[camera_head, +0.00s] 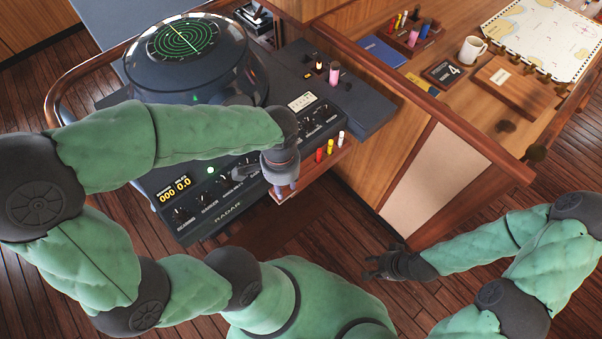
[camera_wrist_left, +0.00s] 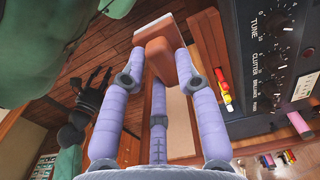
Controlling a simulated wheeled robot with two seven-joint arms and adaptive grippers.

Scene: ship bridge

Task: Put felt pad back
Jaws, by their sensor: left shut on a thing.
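My left gripper (camera_head: 284,186) is in front of the radar console, at the near end of the small wooden ledge (camera_head: 310,172). In the left wrist view its lilac fingers (camera_wrist_left: 158,62) are shut on a reddish-brown block with a pale edge, which looks like the felt pad (camera_wrist_left: 155,38). The block is tilted and sticks out beyond the fingertips. In the head view the gripper hides most of it. My right gripper (camera_head: 384,266) hangs empty over the floor at lower right, its dark fingers apart; it also shows in the left wrist view (camera_wrist_left: 92,98).
Red, yellow and white markers (camera_head: 329,148) stand on the ledge beside my left gripper. The radar console (camera_head: 215,205) has knobs close by. A chart desk (camera_head: 440,125) at right holds a mug (camera_head: 471,50), a wooden box (camera_head: 515,88) and a marker tray (camera_head: 410,45).

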